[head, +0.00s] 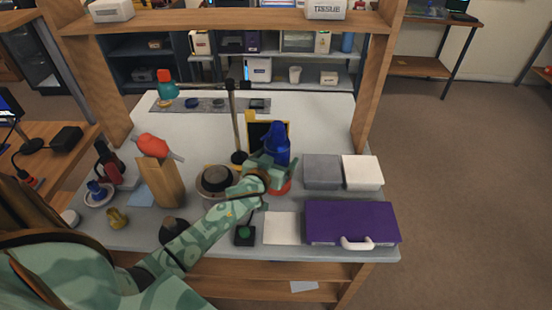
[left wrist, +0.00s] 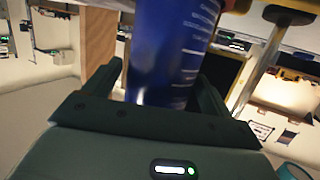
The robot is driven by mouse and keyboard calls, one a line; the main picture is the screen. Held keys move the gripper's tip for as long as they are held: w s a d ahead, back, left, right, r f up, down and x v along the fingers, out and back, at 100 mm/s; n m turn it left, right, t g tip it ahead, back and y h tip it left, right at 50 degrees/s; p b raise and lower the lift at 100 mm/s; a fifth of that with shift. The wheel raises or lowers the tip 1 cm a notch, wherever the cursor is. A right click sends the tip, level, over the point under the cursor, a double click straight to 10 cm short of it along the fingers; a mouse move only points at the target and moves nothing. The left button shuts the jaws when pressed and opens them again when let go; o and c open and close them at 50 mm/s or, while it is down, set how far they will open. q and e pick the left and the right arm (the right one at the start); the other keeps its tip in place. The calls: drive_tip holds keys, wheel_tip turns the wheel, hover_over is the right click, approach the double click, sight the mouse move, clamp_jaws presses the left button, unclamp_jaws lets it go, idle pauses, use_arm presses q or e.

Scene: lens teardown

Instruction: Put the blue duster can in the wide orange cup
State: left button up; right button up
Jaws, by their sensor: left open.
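The blue duster can (head: 277,148) stands roughly upright near the middle of the workbench. My left gripper (head: 268,172) is at its lower part. In the left wrist view the can's printed blue body (left wrist: 172,50) rises between the two spread fingers of my left gripper (left wrist: 160,85), which is open. An orange rim or wall (head: 283,188), apparently the wide orange cup, shows just below my gripper and is mostly hidden by it. I cannot tell whether the can's base is inside it. My right gripper is not in view.
A dark upright stand (head: 237,130) and a round grey bowl-like dish (head: 214,181) are left of the can. Grey (head: 322,172) and white (head: 362,172) boxes are to the right. A purple case (head: 350,221) fills the front right.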

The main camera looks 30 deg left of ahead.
use_arm(q)
drive_tip(key=shift+r, duration=0.2)
drive_tip(key=p+v, duration=0.2)
drive_tip(key=v, duration=1)
drive_tip(key=shift+f+p, duration=0.15)
drive_tip(key=shift+p, duration=0.2)
